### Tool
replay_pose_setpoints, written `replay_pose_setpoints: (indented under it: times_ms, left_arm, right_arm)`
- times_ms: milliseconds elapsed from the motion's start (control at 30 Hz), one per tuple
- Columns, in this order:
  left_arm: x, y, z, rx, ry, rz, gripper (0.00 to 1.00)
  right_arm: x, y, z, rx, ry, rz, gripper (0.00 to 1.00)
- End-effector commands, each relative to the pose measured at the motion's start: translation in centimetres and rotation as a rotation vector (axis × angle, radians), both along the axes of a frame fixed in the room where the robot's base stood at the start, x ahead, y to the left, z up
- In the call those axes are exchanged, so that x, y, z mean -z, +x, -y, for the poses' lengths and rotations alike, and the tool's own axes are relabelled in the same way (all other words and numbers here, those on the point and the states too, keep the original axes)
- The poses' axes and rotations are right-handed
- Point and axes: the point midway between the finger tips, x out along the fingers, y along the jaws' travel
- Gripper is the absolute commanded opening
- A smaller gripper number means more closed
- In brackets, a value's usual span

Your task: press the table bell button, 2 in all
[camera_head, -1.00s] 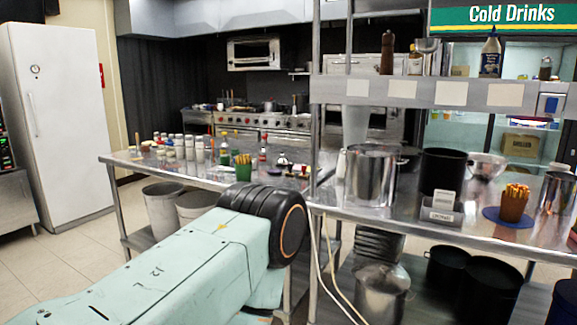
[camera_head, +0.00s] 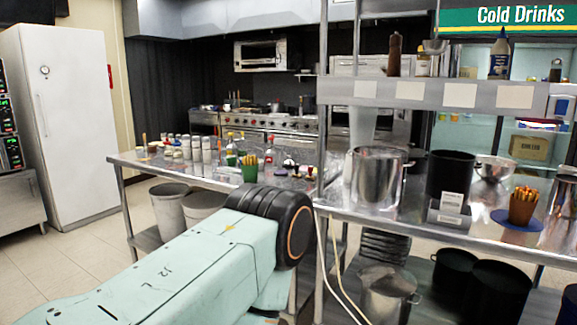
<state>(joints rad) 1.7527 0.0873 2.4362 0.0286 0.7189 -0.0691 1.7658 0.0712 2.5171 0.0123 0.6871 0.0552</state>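Small dark and silver dome-shaped items (camera_head: 289,164) stand at the right end of the left steel table (camera_head: 222,181), beyond my pale green arm. They may be table bells, but they are too small to tell for sure, and I cannot make out a button. A pale green arm link of mine with a black joint fills the lower middle of the head view. It hides part of the table's front and the floor. Neither of my grippers shows.
Several bottles and shakers (camera_head: 196,149) and a green cup (camera_head: 249,168) stand on the left table. The right steel counter holds a steel pot (camera_head: 376,178), a black pot (camera_head: 449,172) and an orange-brown cup (camera_head: 522,208). A white fridge (camera_head: 70,120) stands left; floor before it is clear.

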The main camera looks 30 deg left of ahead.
Motion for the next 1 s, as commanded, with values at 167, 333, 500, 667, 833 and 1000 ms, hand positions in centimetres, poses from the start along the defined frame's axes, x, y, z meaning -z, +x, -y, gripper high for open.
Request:
replay_pose_setpoints:
  times_ms: [167,333,500,667,833,1000]
  left_arm:
    - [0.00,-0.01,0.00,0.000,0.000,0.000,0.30]
    - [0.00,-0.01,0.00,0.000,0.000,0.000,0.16]
    - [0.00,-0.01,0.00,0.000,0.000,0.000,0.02]
    - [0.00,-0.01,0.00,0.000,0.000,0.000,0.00]
    - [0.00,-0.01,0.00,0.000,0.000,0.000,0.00]
    - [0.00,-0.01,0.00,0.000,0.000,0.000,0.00]
  right_arm:
    - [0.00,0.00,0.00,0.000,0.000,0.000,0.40]
    - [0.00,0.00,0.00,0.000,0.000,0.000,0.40]
    - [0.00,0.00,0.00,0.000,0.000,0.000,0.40]
    - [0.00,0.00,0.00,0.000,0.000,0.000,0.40]
    - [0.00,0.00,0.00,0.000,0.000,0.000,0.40]
    - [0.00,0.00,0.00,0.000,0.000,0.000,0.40]
